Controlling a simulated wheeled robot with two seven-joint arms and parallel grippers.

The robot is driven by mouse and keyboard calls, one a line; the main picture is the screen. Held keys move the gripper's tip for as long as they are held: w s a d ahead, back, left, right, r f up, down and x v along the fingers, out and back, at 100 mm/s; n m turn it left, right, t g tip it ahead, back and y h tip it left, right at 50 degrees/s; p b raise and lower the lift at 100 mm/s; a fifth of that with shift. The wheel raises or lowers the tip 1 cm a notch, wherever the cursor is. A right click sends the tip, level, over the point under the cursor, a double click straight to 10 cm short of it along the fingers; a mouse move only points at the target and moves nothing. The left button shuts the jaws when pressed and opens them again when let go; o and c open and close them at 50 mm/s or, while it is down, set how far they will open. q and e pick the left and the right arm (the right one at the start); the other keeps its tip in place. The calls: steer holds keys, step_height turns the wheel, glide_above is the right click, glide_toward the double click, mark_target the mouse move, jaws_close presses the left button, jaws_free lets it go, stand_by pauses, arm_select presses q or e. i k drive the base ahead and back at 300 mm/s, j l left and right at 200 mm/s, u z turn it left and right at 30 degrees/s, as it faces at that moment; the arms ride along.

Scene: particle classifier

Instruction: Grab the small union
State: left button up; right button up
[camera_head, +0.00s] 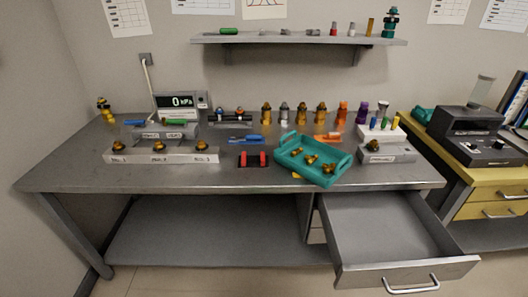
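Neither of my grippers is in the head view. Several small brass-coloured fittings show, and I cannot tell which one is the small union. Small brass fittings (311,159) lie in a teal tray (308,177) right of the bench's middle. Three more brass pieces, a left one (118,146), a middle one (158,146) and a right one (201,145), sit on a labelled grey block (160,157) at the left. A dark brass piece (373,146) sits on a small grey labelled block (387,154) right of the tray.
Larger fittings (302,113) stand in a row at the back of the grey bench (235,180). A red-and-black item (252,160) lies left of the tray. A pressure display (181,101) stands back left. An empty drawer (390,235) hangs open below. A shelf (300,40) is above.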

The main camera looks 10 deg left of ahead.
mark_target(296, 152)
steer(key=i+j+z, duration=0.8)
steer(key=j, duration=0.1)
